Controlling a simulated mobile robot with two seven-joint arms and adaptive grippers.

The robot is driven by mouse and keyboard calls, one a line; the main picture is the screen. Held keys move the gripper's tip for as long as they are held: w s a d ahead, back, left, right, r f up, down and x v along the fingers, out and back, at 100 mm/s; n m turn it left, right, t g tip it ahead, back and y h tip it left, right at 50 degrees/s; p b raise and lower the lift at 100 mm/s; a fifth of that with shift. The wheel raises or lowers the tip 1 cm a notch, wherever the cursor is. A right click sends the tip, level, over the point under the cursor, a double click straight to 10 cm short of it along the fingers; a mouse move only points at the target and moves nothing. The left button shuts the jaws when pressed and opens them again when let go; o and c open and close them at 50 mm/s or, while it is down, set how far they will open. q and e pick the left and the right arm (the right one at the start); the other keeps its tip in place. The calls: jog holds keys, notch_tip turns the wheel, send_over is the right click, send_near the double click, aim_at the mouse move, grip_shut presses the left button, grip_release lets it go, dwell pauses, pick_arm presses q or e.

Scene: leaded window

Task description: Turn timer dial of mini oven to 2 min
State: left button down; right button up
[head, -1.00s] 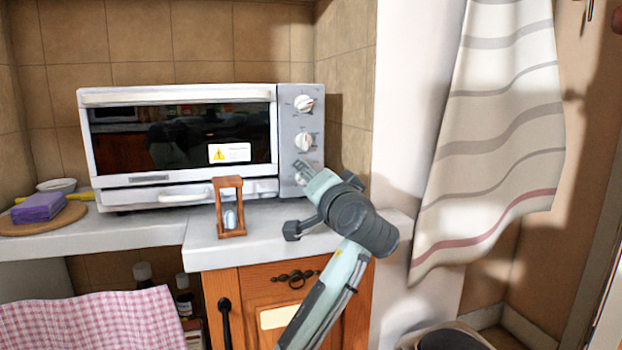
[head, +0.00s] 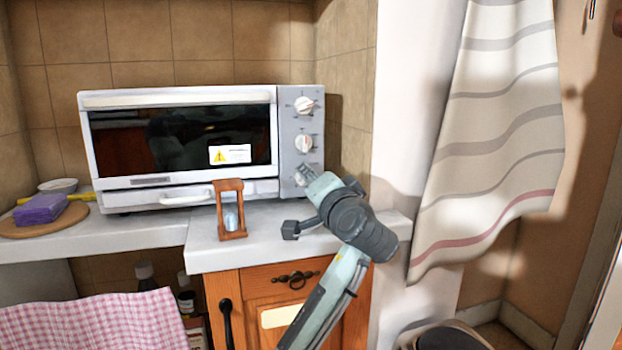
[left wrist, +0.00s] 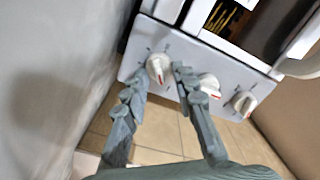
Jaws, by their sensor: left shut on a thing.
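The white mini oven (head: 180,96) stands on the counter with a grey control panel (head: 290,125) on its right. Its upper dial (head: 304,104) and middle dial (head: 304,143) are in plain view; the lowest is mostly hidden by my left gripper (head: 303,175). In the left wrist view my left gripper (left wrist: 160,72) has a finger on each side of a white end dial (left wrist: 157,66), shut on it. A red mark on this dial points toward the picture's bottom. Scale numbers are too small to read. My right gripper is not in view.
A wooden hourglass (head: 230,208) stands on the counter left of my left wrist. A purple sponge (head: 42,208) lies on a round board at the far left. A striped curtain (head: 490,140) hangs at the right.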

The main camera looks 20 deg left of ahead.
pick_arm(q)
jog(key=c, duration=1.2)
grip_release()
jog(key=shift+s+d, duration=0.1)
jog(key=v, duration=1.1)
jog(key=shift+s+d, duration=0.25)
jog(key=shift+s, duration=0.05)
